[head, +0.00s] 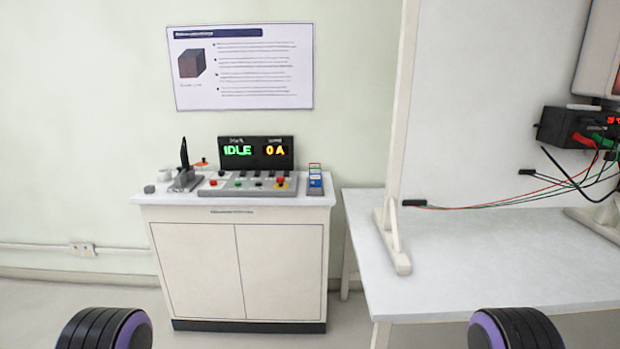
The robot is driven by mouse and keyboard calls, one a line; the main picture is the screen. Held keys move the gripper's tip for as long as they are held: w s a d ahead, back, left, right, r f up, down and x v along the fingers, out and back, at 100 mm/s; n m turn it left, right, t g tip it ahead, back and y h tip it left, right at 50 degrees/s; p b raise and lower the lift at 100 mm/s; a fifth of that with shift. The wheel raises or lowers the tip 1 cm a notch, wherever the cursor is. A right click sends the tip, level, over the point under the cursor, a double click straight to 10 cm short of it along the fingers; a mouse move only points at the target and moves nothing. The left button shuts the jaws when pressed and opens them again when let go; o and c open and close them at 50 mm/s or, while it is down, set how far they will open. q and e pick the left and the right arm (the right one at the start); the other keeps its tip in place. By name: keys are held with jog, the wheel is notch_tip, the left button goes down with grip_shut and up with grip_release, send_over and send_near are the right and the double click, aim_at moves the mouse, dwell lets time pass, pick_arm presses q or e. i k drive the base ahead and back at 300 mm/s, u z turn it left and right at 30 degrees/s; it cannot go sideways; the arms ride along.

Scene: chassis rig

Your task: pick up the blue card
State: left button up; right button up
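A small stepped holder (316,190) stands at the right end of the white cabinet's top. It holds several small coloured cards one behind another. A blue card (315,182) shows at its front, with green and red edges behind it. The cards are small in the picture, so their details are hard to tell. Neither of my grippers is in view. Only dark rounded parts with purple rims, parts of my own arms, show at the bottom left and bottom right.
A control panel (248,187) with buttons and a display (256,152) reading IDLE and 0 A fill the cabinet top's middle. A lever (185,165) stands left. A white table (480,260) with an upright panel and cables is at right. Floor is clear before the cabinet.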

aim_at(315, 180)
jog(key=u, duration=0.15)
jog(key=k, duration=0.85)
jog(key=u, duration=1.2)
jog(key=i, duration=1.45)
jog(key=z, duration=0.95)
jog(key=i, duration=0.95)
jog(key=z, duration=1.05)
